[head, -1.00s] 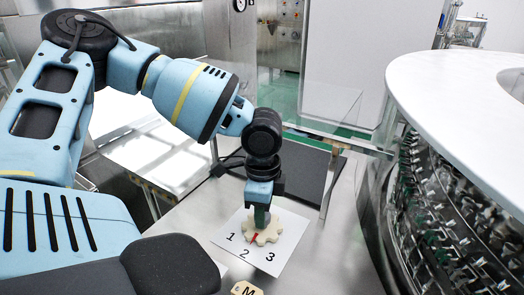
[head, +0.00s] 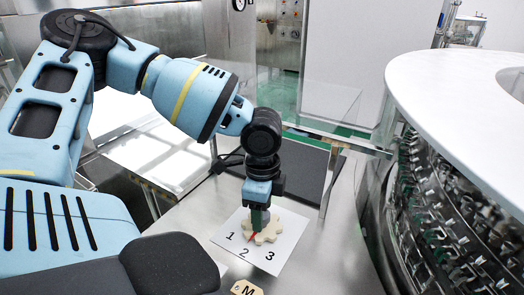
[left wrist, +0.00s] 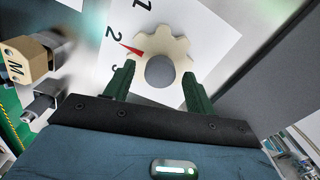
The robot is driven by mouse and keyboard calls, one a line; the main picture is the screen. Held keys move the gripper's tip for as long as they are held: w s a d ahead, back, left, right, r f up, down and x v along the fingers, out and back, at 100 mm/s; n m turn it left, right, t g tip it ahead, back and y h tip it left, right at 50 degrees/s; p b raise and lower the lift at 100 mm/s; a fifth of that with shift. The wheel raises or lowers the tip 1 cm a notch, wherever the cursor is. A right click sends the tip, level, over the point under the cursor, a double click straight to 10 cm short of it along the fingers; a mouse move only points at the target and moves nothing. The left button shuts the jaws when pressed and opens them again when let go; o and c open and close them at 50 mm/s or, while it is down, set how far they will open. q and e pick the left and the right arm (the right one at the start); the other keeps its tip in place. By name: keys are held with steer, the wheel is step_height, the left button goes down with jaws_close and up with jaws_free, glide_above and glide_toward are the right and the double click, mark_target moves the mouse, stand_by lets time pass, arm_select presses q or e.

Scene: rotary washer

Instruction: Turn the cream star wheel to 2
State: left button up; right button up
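The cream star wheel (head: 268,231) lies on a white sheet printed 1, 2 and 3 (head: 285,249). Its red pointer (head: 253,237) points toward the 2 (head: 244,253). The left wrist view shows the wheel (left wrist: 178,48) with a grey round centre, and the red pointer (left wrist: 130,50) beside the 2 (left wrist: 114,35); the 3 is partly hidden by a finger. My left gripper (head: 259,228) is low over the wheel, pointing down. In the left wrist view its green fingers (left wrist: 158,70) are apart on either side of the grey centre, with gaps visible. My right gripper is out of view.
A tan block marked M (head: 247,289) is at the near edge, also in the left wrist view (left wrist: 25,62). The large round washer with a white top (head: 440,90) stands right. A dark panel (head: 303,170) lies behind the sheet. Bare metal table (head: 335,240) is right of it.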

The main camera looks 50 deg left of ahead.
arm_select(q)
steer(key=shift+r+p, duration=0.35)
steer(key=shift+r, duration=3.6)
